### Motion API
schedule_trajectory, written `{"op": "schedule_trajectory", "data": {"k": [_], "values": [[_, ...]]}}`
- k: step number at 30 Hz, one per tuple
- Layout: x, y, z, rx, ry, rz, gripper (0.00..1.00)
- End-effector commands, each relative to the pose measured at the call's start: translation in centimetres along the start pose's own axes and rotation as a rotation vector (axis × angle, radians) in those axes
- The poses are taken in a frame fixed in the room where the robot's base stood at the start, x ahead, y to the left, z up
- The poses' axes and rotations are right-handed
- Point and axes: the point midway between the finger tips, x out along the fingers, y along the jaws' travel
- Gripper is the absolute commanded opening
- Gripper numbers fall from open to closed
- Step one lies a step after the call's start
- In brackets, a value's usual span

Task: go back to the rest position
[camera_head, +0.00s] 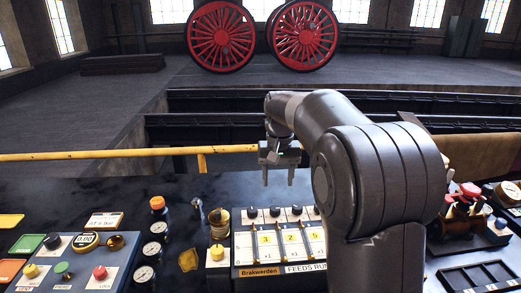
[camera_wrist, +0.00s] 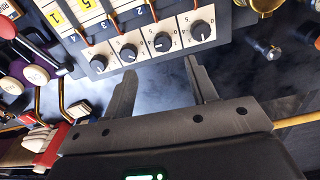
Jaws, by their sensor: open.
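My gripper (camera_head: 278,175) hangs from my arm near the middle of the head view, above the back part of the dark bench. Its two fingers point down, apart, with nothing between them. In the wrist view my gripper (camera_wrist: 160,85) is open and empty over bare dark bench top. A control panel (camera_head: 240,245) with several black knobs and numbered yellow cards stands on the bench below and in front of it. That panel also shows at the top of the wrist view (camera_wrist: 150,62). My arm hides part of the panel's right side.
A button box (camera_head: 75,270) and round gauges (camera_head: 152,250) stand at left. A yellow rail (camera_head: 120,154) runs behind the bench. Large red wheels (camera_head: 221,37) stand far back.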

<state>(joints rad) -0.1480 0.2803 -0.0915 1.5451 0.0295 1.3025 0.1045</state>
Motion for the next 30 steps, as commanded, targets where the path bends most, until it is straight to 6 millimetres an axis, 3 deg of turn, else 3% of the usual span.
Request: {"op": "schedule_trajectory", "data": {"k": [6,15,23,30], "values": [[-3.0,1.6,5.4,-0.005,0.082,-0.021,0.52],[-5.0,3.5,14.2,-0.018,0.211,-0.037,0.52],[-4.3,4.7,21.8,-0.032,0.325,-0.034,0.52],[-2.0,5.5,27.9,-0.045,0.421,-0.021,0.52]]}}
